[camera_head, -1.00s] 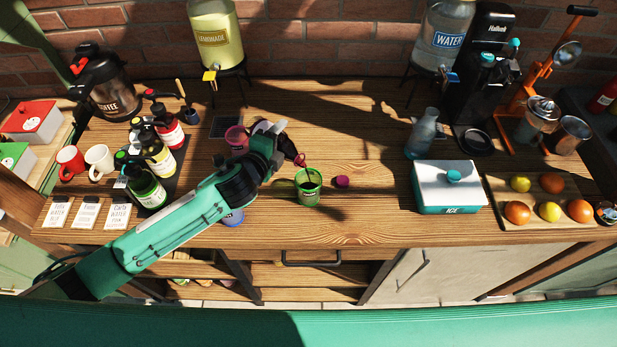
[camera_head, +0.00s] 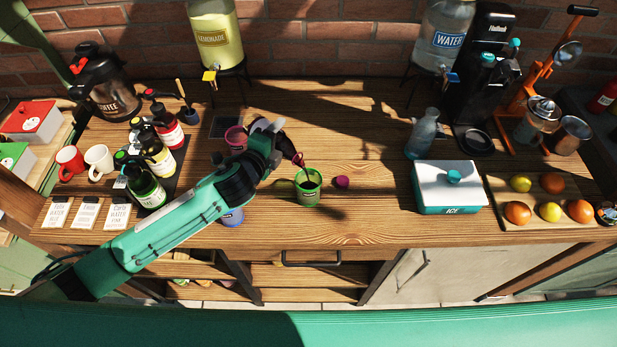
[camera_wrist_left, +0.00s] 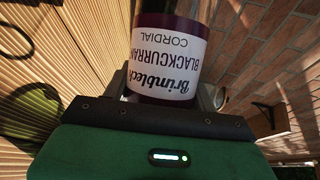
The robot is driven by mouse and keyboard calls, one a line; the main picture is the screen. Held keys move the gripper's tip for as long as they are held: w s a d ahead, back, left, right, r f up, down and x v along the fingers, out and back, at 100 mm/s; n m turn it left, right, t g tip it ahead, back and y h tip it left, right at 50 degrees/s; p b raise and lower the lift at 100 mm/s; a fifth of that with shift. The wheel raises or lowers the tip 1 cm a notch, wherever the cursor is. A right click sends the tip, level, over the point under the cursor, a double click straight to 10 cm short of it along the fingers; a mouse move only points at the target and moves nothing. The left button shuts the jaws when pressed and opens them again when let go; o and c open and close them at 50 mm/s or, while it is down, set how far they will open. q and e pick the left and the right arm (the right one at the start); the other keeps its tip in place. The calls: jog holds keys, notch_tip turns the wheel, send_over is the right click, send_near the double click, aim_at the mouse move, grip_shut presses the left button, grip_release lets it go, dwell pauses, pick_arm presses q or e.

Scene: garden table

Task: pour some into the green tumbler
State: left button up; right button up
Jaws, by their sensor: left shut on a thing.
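The green tumbler (camera_head: 308,187) stands upright on the table's middle, with dark liquid visible inside. My left gripper (camera_head: 268,128) is shut on a dark purple bottle (camera_head: 289,148), tilted with its neck pointing down and right above the tumbler. The neck end is close over the tumbler's far rim, apart from it. Whether a thin stream still falls is too small to tell. In the left wrist view the bottle (camera_wrist_left: 168,55) fills the jaws, its white label reading blackcurrant cordial upside down; its mouth is hidden there. My right gripper is not in view.
A small magenta cap-like piece (camera_head: 341,182) lies right of the tumbler. A pink tumbler (camera_head: 236,138) and a blue tumbler (camera_head: 233,217) stand near my left arm. Several bottles stand left; the ice box (camera_head: 450,190) is right. The table between tumbler and ice box is mostly clear.

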pick_arm(q)
jog(key=shift+r, duration=0.1)
jog(key=shift+w+a+r+n+g+p, duration=0.1)
jog(key=shift+r+n+g+p, duration=0.1)
jog(key=shift+r+n+p, duration=0.3)
jog(key=shift+w+a+r+n+g+p, duration=0.1)
jog(key=shift+r+n+g+p, duration=0.15)
jog(key=shift+p, duration=0.35)
jog(key=shift+w+r+n+g+h, duration=0.1)
jog(key=shift+r+n+g+h, duration=0.05)
jog(key=shift+n+g+h, duration=0.15)
jog(key=n+p, duration=0.1)
jog(key=p, duration=0.1)
jog(key=shift+d+g+p, duration=0.1)
jog(key=shift+g+p, duration=0.15)
jog(key=shift+p, duration=0.1)
jog(key=shift+s, duration=0.2)
jog(key=shift+f, duration=0.2)
dwell(0.5)
